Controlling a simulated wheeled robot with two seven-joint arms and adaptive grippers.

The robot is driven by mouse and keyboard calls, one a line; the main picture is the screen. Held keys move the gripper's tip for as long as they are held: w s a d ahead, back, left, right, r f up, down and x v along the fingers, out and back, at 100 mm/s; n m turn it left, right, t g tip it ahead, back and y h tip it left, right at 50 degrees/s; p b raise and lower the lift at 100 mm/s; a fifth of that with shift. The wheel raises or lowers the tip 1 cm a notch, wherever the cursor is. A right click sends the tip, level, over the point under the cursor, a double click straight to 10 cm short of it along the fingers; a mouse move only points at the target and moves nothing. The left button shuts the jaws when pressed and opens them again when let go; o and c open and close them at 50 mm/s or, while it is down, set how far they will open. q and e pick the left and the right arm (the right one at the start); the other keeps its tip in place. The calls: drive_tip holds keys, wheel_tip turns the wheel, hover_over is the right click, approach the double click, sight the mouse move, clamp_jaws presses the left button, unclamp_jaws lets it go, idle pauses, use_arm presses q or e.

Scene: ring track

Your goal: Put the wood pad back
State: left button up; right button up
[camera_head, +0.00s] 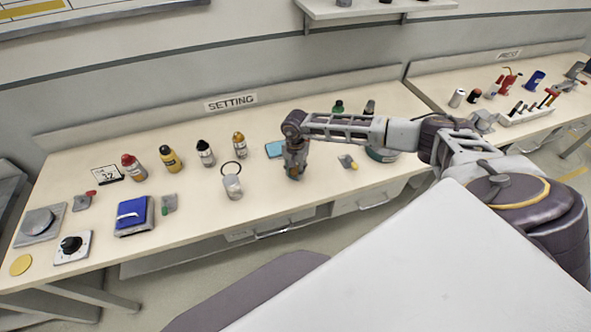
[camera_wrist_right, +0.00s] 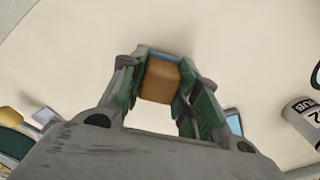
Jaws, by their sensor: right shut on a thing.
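The wood pad (camera_wrist_right: 160,82) is a small brown block held between the green-lined fingers of my right gripper (camera_wrist_right: 160,95) in the right wrist view. In the head view my right gripper (camera_head: 294,172) points down over the middle of the bench under the "SETTING" sign (camera_head: 231,102), and its fingers mostly hide the pad. I cannot tell whether the pad touches the bench top. My left gripper is not in view.
A labelled grey can (camera_head: 233,187) stands left of the gripper, and a light-blue flat pad (camera_head: 275,149) lies behind it. A grey-and-yellow item (camera_head: 347,162) lies to the right. Several bottles (camera_head: 171,158) and a blue box (camera_head: 134,216) stand further left.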

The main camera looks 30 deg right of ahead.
sight(295, 169)
drive_tip(key=o, duration=1)
drive_tip(key=shift+r, duration=0.2)
drive_tip(key=shift+r, duration=0.35)
wheel_tip(295, 169, up, 11)
drive_tip(key=shift+r+b, duration=0.1)
drive_tip(key=shift+b, duration=0.9)
